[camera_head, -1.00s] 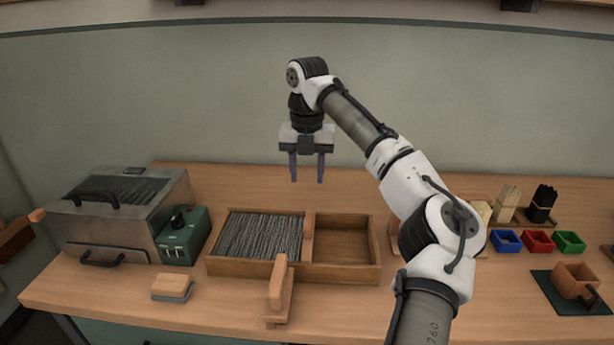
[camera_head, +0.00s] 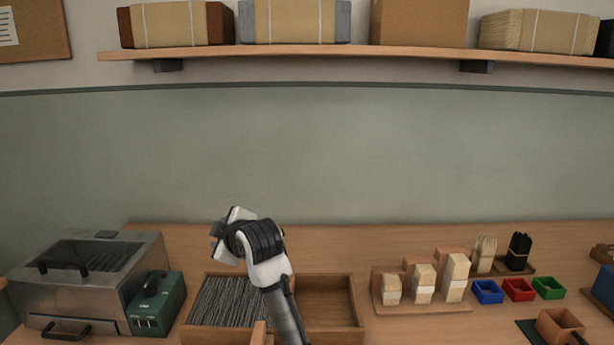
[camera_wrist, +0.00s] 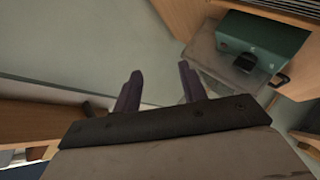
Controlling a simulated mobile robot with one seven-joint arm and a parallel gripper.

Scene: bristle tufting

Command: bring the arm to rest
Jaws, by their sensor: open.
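My gripper's fingers are hidden in the head view. In the wrist view my gripper (camera_wrist: 158,88) shows two dark fingers, spread apart with nothing between them. Past the fingers are the pale floor and wall, with the bench at a slant. The fingers touch nothing that I can see.
Dark bristles (camera_head: 225,303) fill the tray's left compartment. A metal machine (camera_head: 90,285) and green box (camera_head: 157,305) stand at left; the box (camera_wrist: 262,45) also shows in the wrist view. Wooden block stands (camera_head: 425,285) and small blue (camera_head: 487,292), red (camera_head: 518,290) and green (camera_head: 548,288) bins are at right.

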